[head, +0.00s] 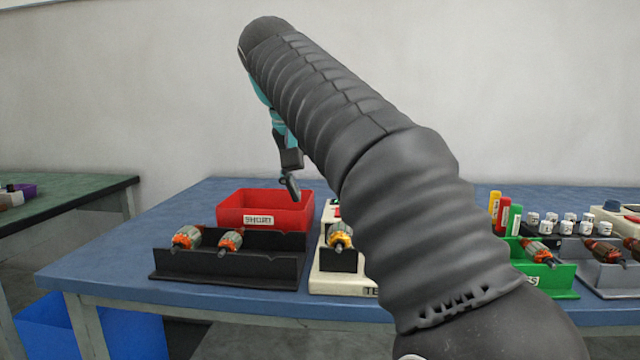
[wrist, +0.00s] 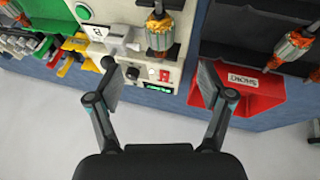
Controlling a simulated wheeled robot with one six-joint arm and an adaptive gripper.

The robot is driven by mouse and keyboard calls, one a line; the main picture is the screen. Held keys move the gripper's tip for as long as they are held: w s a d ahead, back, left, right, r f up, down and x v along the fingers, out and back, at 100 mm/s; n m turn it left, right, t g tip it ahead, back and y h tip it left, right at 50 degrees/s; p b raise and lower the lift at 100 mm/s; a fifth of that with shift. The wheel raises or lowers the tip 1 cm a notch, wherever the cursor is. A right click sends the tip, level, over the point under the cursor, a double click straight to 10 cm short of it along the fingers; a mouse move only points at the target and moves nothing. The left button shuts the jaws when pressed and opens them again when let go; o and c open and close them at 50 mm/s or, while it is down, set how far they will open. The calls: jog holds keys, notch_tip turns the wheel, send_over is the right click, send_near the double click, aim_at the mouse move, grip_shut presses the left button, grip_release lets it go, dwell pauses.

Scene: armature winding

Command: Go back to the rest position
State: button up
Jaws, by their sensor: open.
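My gripper (head: 289,186) hangs above the right end of the red bin (head: 262,211) in the head view, partly hidden by my dark sleeved arm. In the wrist view my gripper (wrist: 157,75) has its fingers spread wide apart with nothing between them. An orange-and-grey armature (head: 340,238) rests on the white tester (head: 338,285); the armature also shows in the wrist view (wrist: 160,37), beyond the fingertips. The red bin shows at the right of the wrist view (wrist: 245,95).
Two armatures (head: 186,238) (head: 230,241) sit in a black rack (head: 195,268) before the red bin. At right are a green tray (head: 553,279), a grey tray (head: 612,284) and several small white cylinders (head: 551,219). A green-topped table (head: 65,195) stands at far left.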

dwell(0.3)
jog(key=s+d+f+y, duration=0.1)
jog(key=s+d+f, duration=0.3)
jog(key=d, duration=0.2)
jog(key=s+d+f+y, duration=0.1)
jog(key=s+d+f, duration=0.35)
jog(key=d, duration=0.25)
jog(key=s+d+f, duration=0.3)
jog(key=s+f, duration=0.4)
jog(key=f, duration=0.3)
jog(key=s+d+f+t+y, duration=0.1)
jog(key=s+d+f, duration=0.2)
jog(key=s+f, duration=0.5)
notch_tip(320, 180, down, 4)
jog(key=shift+d+r, duration=0.25)
jog(key=shift+d, duration=0.15)
